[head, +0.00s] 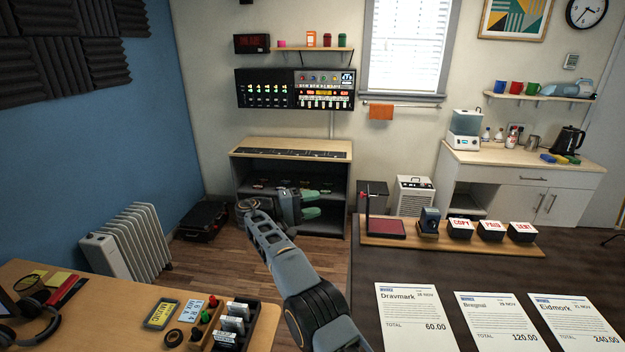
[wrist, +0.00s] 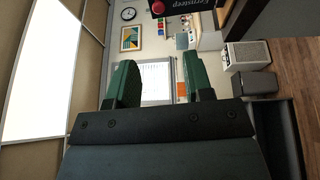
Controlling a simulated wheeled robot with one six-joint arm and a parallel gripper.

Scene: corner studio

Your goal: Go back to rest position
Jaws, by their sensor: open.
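My gripper (head: 312,204) has green fingers and shows in the head view in front of the low shelf unit. The arm reaches out from the bottom of the picture, over the floor between the two tables. In the wrist view my gripper (wrist: 158,85) shows its two green fingers apart with nothing between them. The wrist view is turned sideways or upward, with the window and wall beyond the fingers.
A wooden desk (head: 130,290) is at the left and a dark table (head: 470,275) with papers and stamps at the right. The shelf unit (head: 240,160) stands behind my gripper. A white radiator (head: 125,245) stands by the blue wall. Wooden floor between is clear.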

